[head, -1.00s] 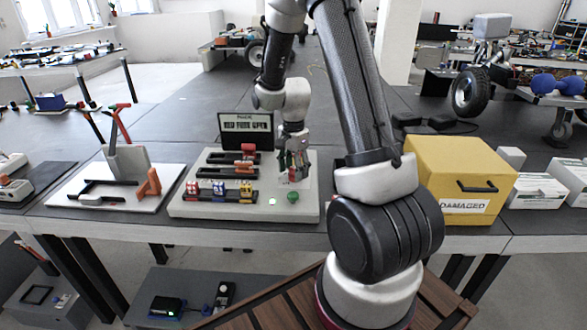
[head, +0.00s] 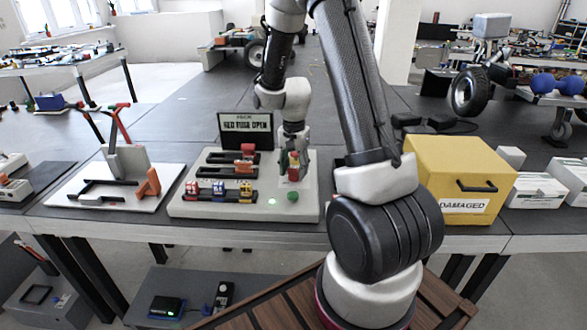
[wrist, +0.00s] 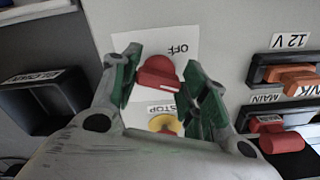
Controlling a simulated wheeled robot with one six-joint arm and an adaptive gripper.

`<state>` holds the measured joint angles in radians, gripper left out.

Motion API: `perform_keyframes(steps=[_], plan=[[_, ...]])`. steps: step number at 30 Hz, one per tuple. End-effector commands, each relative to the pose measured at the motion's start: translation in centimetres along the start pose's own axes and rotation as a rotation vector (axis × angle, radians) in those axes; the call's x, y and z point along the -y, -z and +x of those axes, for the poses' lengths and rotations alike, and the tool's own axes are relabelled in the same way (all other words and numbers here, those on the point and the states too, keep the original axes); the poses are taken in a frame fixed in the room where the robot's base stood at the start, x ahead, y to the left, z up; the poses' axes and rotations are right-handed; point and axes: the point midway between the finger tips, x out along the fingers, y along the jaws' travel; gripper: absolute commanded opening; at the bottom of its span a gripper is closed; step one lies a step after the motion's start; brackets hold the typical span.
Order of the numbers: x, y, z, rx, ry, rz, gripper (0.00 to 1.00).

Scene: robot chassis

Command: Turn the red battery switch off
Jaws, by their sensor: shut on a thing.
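The red battery switch (wrist: 160,73) is a round red knob with a raised grip bar carrying a short white mark. It sits on a white plate with an upside-down OFF label (wrist: 179,49) in the wrist view. My gripper (wrist: 164,84) has its green-padded fingers on either side of the switch and is shut on it. In the head view my gripper (head: 291,163) points down at the right part of the grey panel (head: 205,211), with red and yellow parts showing by the fingers. The switch's exact angle is hard to tell.
A yellow-ringed red STOP button (wrist: 166,125) lies close beside the switch. Orange and red fuses (wrist: 291,77) are at the right of the wrist view. A display (head: 246,128) stands behind the panel; a green button (head: 292,196) is in front. A yellow DAMAGED box (head: 440,160) stands right.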

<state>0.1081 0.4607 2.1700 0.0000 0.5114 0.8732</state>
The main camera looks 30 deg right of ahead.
Motion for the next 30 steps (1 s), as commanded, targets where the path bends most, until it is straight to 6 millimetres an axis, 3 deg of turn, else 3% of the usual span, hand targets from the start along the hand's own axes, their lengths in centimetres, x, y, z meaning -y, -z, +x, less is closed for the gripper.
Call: perform_keyframes(steps=[30], plan=[[-0.43,0.32,-0.07,-0.003,0.001,-0.938,0.21]])
